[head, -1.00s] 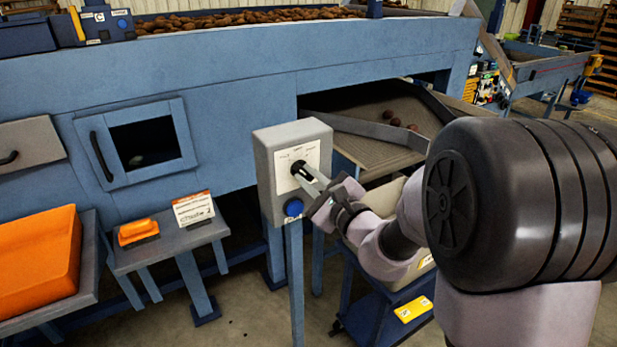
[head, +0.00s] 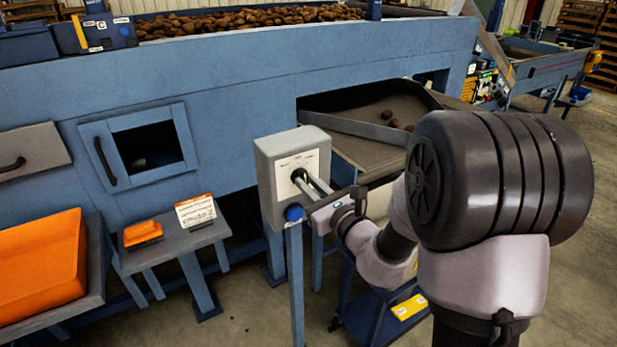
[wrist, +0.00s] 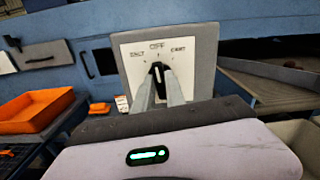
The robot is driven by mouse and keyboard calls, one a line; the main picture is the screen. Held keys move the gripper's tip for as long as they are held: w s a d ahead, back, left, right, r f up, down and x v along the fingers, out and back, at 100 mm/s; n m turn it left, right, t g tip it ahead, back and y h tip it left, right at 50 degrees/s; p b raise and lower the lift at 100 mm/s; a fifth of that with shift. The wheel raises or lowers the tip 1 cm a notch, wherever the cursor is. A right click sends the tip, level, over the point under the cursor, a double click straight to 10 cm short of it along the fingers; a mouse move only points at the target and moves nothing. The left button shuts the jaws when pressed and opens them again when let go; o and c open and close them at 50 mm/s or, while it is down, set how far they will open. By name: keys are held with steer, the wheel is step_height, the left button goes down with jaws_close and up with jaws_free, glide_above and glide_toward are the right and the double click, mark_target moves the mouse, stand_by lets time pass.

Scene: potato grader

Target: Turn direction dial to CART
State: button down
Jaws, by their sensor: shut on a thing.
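The direction dial (wrist: 158,74) is a black knob on a white plate (wrist: 135,56) on the grey control box (head: 263,160). In the wrist view the plate reads OFF at top and CART at upper right; the upper-left label is hard to read. The knob stands about upright, towards OFF. My gripper (wrist: 160,82) is shut on the knob, one finger on each side. In the head view my gripper (head: 302,178) reaches the box from the right, and its fingers partly hide the knob.
The box stands on a blue post (head: 295,285). A small table (head: 175,250) with an orange item and a sign is to the left, beside an orange bin (head: 40,262). A blue cart (head: 375,320) stands below my arm.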

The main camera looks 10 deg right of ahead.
steer(key=m+p, duration=0.4)
steer(key=m, duration=0.1)
steer(key=shift+d+r+m, duration=0.1)
steer(key=shift+r+m, duration=0.1)
steer(key=shift+m, duration=0.1)
steer(key=shift+f+m+p, duration=0.2)
steer(key=shift+m+p, duration=1.5)
steer(key=shift+m, duration=0.1)
steer(key=c, duration=1.4)
jaws_free()
steer(key=shift+d, duration=0.1)
